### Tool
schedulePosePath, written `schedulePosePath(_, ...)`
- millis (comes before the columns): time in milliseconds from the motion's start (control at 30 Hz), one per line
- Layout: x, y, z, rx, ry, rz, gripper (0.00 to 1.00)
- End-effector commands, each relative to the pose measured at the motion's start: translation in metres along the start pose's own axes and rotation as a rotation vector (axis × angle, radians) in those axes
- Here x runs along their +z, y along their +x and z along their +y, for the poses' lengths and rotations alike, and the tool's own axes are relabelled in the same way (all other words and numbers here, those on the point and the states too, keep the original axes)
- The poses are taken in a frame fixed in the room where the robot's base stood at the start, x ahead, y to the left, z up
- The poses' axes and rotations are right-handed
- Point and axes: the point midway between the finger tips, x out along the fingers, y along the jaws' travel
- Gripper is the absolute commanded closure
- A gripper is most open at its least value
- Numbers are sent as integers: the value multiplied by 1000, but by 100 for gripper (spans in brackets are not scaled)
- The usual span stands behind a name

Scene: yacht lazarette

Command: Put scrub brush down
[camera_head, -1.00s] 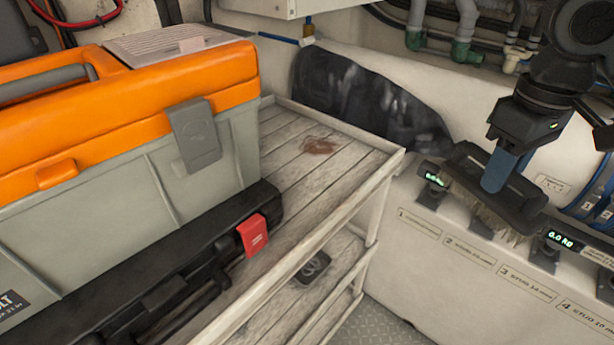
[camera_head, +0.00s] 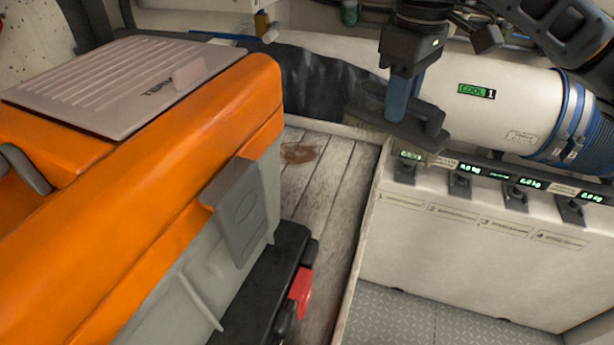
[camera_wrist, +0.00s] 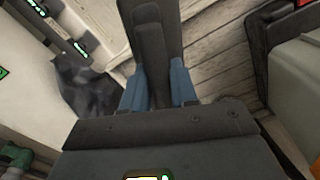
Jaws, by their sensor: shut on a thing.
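My gripper (camera_head: 397,104) has blue fingers and is shut on the scrub brush (camera_head: 418,122). The brush has a dark body with bristles on its underside; in the head view it shows near the far right corner of the wooden shelf (camera_head: 335,190), apparently above it. The exact height is hard to tell. In the wrist view the dark brush (camera_wrist: 152,40) runs between the two blue fingers, with shelf planks to its right. A reddish-brown stain (camera_head: 300,152) marks the shelf boards.
An orange and grey toolbox (camera_head: 215,110) stands on the left over a black case with a red latch (camera_head: 300,292). A white panel with hooks and small displays (camera_head: 470,240) is at right. A white pipe marked COOL 1 (camera_head: 510,100) lies behind. Bare planks lie beside the toolbox.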

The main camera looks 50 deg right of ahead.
Motion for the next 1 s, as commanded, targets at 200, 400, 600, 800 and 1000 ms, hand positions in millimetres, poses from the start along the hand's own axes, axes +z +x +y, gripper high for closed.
schedulePosePath(200, -30, 23, -31, 0, -7, -2, 96)
schedulePosePath(400, -59, 48, -59, 0, -5, -3, 96)
schedulePosePath(600, -76, 63, -75, 0, -3, -1, 96)
schedulePosePath(800, -78, 79, -77, 0, 0, -3, 96)
schedulePosePath(1000, -78, 103, -76, 1, 0, -1, 96)
